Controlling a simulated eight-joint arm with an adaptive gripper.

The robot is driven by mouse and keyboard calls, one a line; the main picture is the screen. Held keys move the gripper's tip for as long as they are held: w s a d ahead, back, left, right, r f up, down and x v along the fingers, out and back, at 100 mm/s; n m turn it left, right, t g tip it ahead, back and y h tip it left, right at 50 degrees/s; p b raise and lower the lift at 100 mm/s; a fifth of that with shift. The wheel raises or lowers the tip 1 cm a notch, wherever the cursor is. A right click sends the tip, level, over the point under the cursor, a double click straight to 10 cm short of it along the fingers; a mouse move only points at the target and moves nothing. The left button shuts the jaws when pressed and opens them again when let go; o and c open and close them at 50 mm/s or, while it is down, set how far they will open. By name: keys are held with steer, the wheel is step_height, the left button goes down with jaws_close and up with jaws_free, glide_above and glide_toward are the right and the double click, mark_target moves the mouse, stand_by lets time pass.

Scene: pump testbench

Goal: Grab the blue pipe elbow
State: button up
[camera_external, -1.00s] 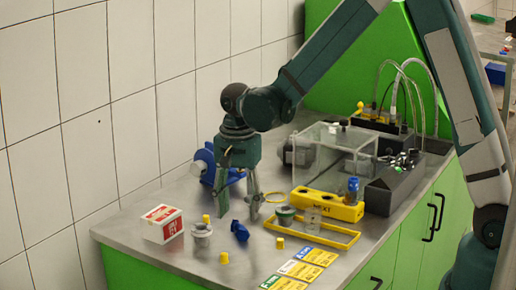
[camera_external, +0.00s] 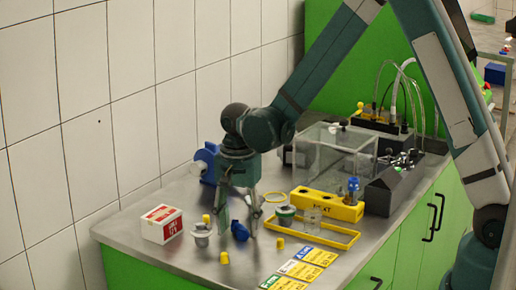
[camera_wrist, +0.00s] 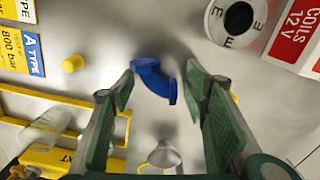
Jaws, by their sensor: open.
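The blue pipe elbow (camera_external: 240,231) lies on the steel bench top. In the wrist view the elbow (camera_wrist: 154,81) shows between and just beyond my two fingers, nearer the left finger. My gripper (camera_external: 238,236) points down over the elbow with its fingers apart, one on each side. In the wrist view my gripper (camera_wrist: 160,90) is open and nothing is held. I cannot tell whether a finger touches the elbow.
Yellow caps (camera_external: 280,244) lie nearby. A yellow frame (camera_external: 335,240) and a yellow block (camera_external: 326,205) are to the right. A larger blue part (camera_external: 206,160) stands behind.

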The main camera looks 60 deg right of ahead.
mark_target(239, 226)
stand_by(0.4)
steer(key=c, duration=1.2)
steer(key=shift+r, duration=0.1)
step_height(239, 226, up, 10)
stand_by(0.7)
